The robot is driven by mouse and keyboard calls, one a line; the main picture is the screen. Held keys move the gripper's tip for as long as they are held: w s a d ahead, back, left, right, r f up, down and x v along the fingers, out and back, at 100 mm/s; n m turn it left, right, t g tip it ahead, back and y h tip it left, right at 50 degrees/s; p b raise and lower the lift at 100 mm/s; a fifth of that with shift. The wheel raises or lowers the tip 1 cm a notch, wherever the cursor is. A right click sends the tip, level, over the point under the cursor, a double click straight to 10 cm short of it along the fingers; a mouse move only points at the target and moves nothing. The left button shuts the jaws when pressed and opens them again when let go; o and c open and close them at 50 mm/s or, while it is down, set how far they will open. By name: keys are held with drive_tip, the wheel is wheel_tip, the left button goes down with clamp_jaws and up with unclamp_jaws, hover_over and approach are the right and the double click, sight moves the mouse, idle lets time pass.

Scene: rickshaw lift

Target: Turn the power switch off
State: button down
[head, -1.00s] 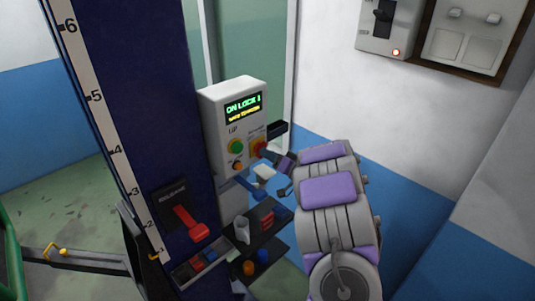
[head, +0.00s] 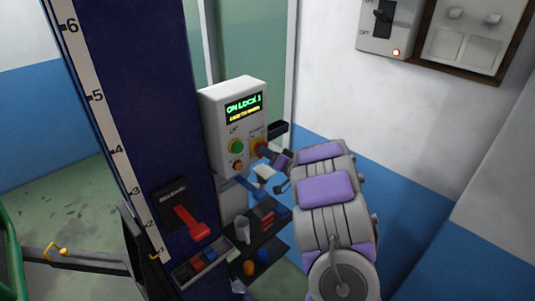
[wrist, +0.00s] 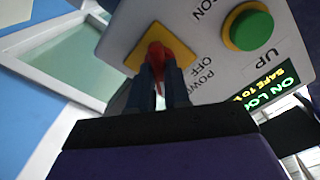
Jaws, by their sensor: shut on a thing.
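The power switch is a red knob (wrist: 157,52) on a yellow plate, with ON and OFF printed around it in the wrist view. It sits on the front of a white control box (head: 219,126), to the right of a green UP button (head: 236,146). My gripper (wrist: 160,75) is shut on the red knob, its dark fingers to either side of it. In the head view my gripper (head: 263,150) reaches the knob from the right and covers part of it. The box's display (head: 244,106) shows a green line starting with "ON LOCK" above a yellow line.
A dark blue column (head: 146,90) with a number scale stands left of the box, with a red release lever (head: 190,222) low on it. Shelves of small parts (head: 262,222) are below the box. A wall switch box (head: 385,32) with a lit red lamp is at upper right.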

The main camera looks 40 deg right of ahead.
drive_tip(key=shift+f, duration=0.15)
drive_tip(key=shift+s+f+n+b, duration=0.1)
drive_tip(key=shift+n+b, duration=2.05)
drive_tip(key=shift+n, duration=1.8)
drive_tip(key=shift+f+n+b, duration=0.1)
drive_tip(key=shift+n+b, duration=2.05)
drive_tip(key=shift+n, duration=1.8)
drive_tip(key=c, duration=1.1)
unclamp_jaws()
drive_tip(key=shift+d+r, duration=0.1)
drive_tip(key=shift+d, duration=0.05)
drive_tip(key=shift+r, duration=0.1)
